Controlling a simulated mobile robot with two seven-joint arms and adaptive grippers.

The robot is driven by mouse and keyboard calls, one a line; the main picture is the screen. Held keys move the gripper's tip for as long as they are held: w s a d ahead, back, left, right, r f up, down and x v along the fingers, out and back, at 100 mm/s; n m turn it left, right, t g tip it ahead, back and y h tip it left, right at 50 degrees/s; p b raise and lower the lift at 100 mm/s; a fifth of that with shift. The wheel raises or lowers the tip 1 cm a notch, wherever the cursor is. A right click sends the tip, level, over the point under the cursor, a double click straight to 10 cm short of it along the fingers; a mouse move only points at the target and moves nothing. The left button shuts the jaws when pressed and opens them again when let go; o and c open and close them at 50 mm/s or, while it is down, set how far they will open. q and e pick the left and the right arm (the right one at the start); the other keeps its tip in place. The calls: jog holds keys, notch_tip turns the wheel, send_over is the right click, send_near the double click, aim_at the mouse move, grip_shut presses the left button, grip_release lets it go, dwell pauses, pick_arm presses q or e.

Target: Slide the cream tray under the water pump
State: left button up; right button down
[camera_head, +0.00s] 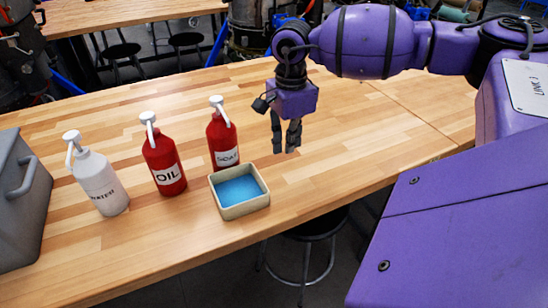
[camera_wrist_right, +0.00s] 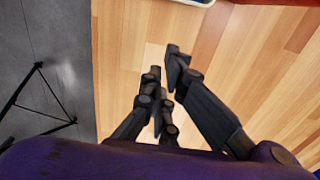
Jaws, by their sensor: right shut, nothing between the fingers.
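The cream tray (camera_head: 240,208) is a small square box with a blue inside. It sits on the wooden table near its front edge, in front of the red SOAP bottle. Its rim also shows at the top of the right wrist view (camera_wrist_right: 198,2). The water pump appears to be the white pump bottle (camera_head: 98,182) at the left, whose label is hard to read; it stands upright, apart from the tray. My right gripper (camera_head: 286,150) points down to the right of the tray, shut and empty, not touching it; its fingers fill the middle of the right wrist view (camera_wrist_right: 167,75). My left gripper is not visible.
A red OIL pump bottle (camera_head: 164,163) stands between the white bottle and the red SOAP bottle (camera_head: 222,140). A grey box (camera_head: 20,205) is at the far left. The table (camera_head: 345,140) is clear right of my right gripper. A stool (camera_head: 315,228) stands below the front edge.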

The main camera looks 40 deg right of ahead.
aim_at(276, 185)
jog(key=f, duration=0.1)
jog(key=s+f, duration=0.1)
jog(key=f, duration=0.1)
jog(key=s+f, duration=0.1)
jog(key=shift+f, duration=0.15)
jog(key=f, duration=0.3)
jog(key=shift+w+a+f+p, duration=0.1)
jog(key=shift+w+f+p, duration=0.25)
jog(key=shift+f, duration=0.05)
jog(key=a, duration=0.3)
jog(key=shift+w+f+p, duration=0.15)
jog(key=shift+w+p, duration=0.2)
jog(key=shift+p, duration=0.05)
jog(key=shift+w+a, duration=0.15)
jog(key=shift+a, duration=0.3)
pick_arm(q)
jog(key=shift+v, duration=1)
pick_arm(e)
jog(key=shift+f, duration=0.15)
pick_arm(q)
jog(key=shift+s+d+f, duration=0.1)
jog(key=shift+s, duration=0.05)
